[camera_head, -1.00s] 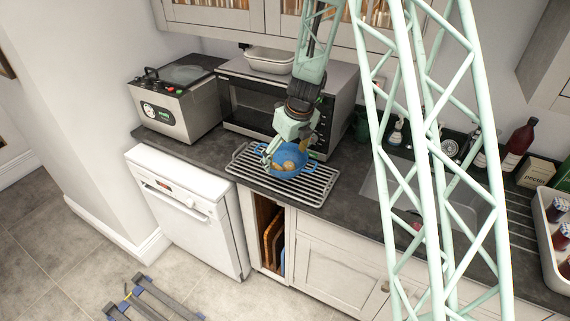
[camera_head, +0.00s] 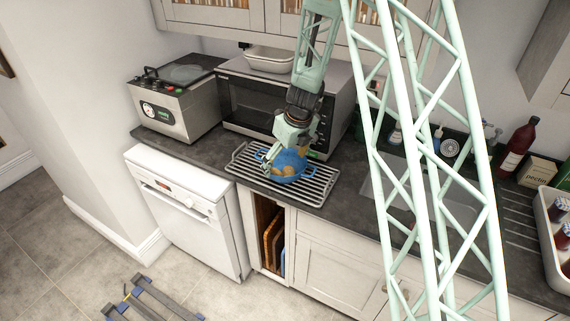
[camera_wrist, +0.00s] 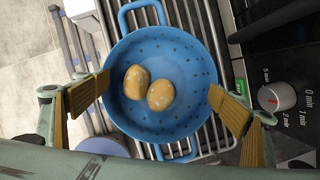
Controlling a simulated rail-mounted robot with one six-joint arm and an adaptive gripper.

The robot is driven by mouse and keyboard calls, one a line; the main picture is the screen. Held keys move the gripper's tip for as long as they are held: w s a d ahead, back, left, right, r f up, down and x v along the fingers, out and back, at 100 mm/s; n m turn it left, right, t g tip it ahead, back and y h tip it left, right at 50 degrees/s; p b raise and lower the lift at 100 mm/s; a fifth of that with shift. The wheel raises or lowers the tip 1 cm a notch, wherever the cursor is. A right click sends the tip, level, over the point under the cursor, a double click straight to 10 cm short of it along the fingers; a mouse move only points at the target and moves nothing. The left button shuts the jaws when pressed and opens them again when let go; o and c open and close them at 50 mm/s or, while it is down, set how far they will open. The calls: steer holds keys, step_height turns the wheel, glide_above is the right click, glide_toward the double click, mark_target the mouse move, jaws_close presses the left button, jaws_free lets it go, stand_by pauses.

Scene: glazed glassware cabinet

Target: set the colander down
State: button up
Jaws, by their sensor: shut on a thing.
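The blue colander (camera_head: 292,174) is over the wire rack (camera_head: 315,192) on the counter. The wrist view shows it (camera_wrist: 188,60) from above, with small holes, a loop handle at each end and two speckled tan potato-like items (camera_wrist: 148,89) inside. In the head view my gripper (camera_head: 284,146) covers part of the colander. The colander looks roughly level and very low over the rack bars; I cannot tell whether its base touches them.
A microwave (camera_head: 258,104) stands right behind the rack, its knob (camera_wrist: 277,97) close beside my right finger. A steel appliance (camera_head: 175,107) is at the left. The sink (camera_head: 402,185) lies to the right. Bare counter (camera_head: 200,150) shows left of the rack.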

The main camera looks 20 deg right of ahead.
steer(key=shift+f, duration=0.1)
steer(key=o, duration=1)
steer(key=shift+c, duration=0.2)
steer(key=p+v, duration=0.2)
steer(key=v, duration=1)
steer(key=shift+r, duration=0.2)
